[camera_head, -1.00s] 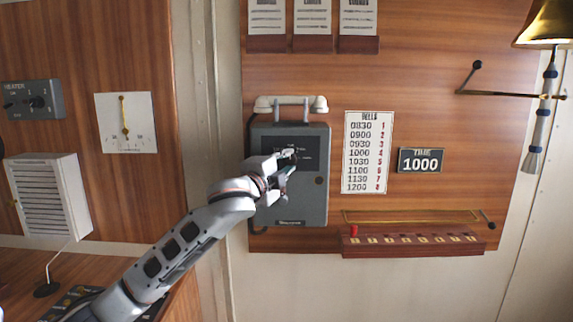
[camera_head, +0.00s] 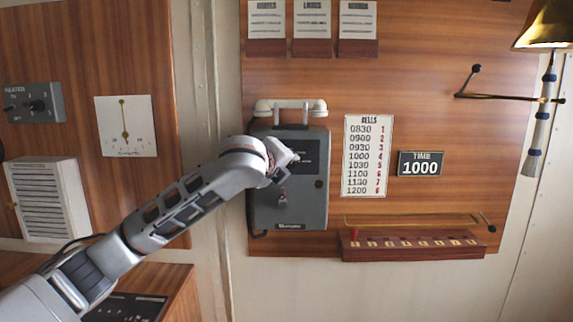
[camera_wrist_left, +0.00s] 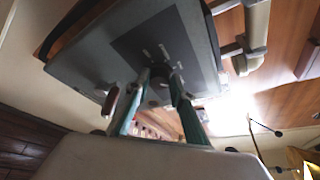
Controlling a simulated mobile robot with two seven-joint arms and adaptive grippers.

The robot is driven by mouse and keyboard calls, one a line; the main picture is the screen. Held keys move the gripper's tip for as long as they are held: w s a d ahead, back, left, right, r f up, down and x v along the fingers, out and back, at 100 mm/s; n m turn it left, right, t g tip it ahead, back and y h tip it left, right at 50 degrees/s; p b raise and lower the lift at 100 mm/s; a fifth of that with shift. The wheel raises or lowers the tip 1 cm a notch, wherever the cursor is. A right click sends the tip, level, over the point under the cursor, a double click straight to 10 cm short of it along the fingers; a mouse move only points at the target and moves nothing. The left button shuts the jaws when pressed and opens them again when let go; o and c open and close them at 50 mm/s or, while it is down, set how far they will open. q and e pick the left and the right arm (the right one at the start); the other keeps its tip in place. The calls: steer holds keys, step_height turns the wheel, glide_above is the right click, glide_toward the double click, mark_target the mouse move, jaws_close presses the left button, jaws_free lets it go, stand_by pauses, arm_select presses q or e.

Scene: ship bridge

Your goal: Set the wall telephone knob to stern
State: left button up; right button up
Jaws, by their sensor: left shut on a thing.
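The grey wall telephone (camera_head: 310,205) hangs on the wood panel with its light handset (camera_head: 290,107) across the top. My left gripper (camera_head: 284,165) is at the telephone's dark front plate (camera_head: 309,156). In the left wrist view the green-sided fingers of my left gripper (camera_wrist_left: 160,82) close in on the small dark knob (camera_wrist_left: 157,73) at the edge of the dark plate (camera_wrist_left: 190,50), with pale marks beside it. The fingers are shut on the knob. Its pointing direction cannot be read. My right gripper is not in view.
A bell-times card (camera_head: 367,155) and a time sign (camera_head: 420,163) are right of the telephone. A red wooden rack (camera_head: 410,250) juts out below them. A brass bell (camera_head: 545,25) with a rope hangs at upper right. A grey heater switch box (camera_head: 35,103) is at left.

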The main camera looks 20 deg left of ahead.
arm_select(q)
steer(key=shift+m, duration=0.3)
stand_by(0.4)
steer(key=o, duration=1.1)
steer(key=shift+o, duration=0.2)
steer(key=v, duration=1.2)
steer(key=shift+r, duration=0.2)
steer(key=shift+d+f, duration=0.1)
steer(key=shift+d, duration=0.05)
